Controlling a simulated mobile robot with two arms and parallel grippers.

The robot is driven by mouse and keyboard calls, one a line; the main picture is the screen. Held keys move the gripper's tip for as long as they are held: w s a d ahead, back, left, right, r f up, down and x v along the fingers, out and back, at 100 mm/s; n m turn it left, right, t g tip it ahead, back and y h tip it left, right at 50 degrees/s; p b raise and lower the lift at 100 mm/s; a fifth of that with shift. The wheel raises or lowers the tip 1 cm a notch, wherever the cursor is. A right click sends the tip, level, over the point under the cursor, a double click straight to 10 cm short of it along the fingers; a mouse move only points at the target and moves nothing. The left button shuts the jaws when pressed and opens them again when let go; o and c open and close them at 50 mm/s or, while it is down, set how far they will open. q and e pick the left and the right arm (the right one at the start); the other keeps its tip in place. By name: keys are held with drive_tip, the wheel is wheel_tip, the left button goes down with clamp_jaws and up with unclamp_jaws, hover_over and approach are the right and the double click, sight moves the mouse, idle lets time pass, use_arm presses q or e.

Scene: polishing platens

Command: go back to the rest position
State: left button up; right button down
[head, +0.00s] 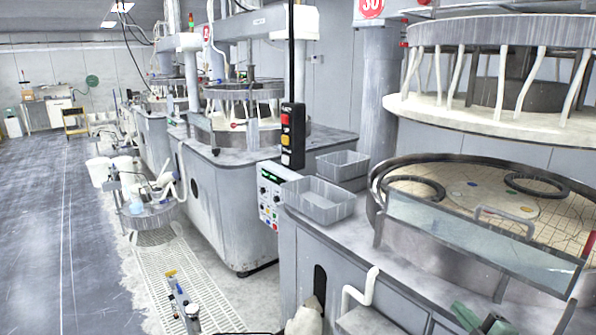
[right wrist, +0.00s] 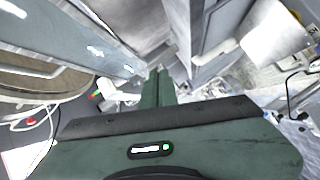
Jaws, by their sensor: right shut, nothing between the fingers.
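My right gripper (head: 468,314), dark green, shows at the bottom right of the head view, in front of the near polishing machine's cabinet. In the right wrist view its two green fingers (right wrist: 158,84) lie together, shut with nothing between them. The gripper appears apart from the machine, though the exact gap cannot be told. My left gripper is not in view.
The near machine has a round platen (head: 455,205) with dark rings behind a clear splash guard (head: 480,245). Grey bins (head: 320,200) stand on its top, beside a hanging control pendant (head: 292,135). A white bent pipe (head: 360,298) sticks up nearby. Open floor (head: 60,240) lies left.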

drive_tip(key=s+a+f+m+g+h, duration=0.25)
drive_tip(key=s+a+f+m, duration=0.25)
drive_tip(key=s+a+f, duration=0.25)
drive_tip(key=s+a+f+m+g, duration=0.2)
drive_tip(key=s+a+g, duration=0.15)
drive_tip(key=s, duration=0.55)
drive_tip(key=s+a+f+m+g+y, duration=0.1)
drive_tip(key=s+a+f+m+g, duration=0.2)
drive_tip(key=s, duration=0.6)
drive_tip(key=s+a+f+m+g, duration=0.15)
drive_tip(key=s+a+g, duration=0.3)
drive_tip(key=s, duration=0.55)
wheel_tip(320, 180, down, 28)
drive_tip(key=s+b, duration=0.2)
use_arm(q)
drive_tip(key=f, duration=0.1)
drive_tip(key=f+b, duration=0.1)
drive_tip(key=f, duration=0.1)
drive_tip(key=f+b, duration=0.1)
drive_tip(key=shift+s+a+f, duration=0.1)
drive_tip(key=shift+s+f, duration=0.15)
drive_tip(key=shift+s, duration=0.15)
use_arm(e)
drive_tip(key=s+d+f+g, duration=0.2)
drive_tip(key=s+f, duration=1.4)
drive_tip(key=f, duration=0.2)
drive_tip(key=shift+s+d, duration=0.35)
drive_tip(key=shift+f, duration=0.1)
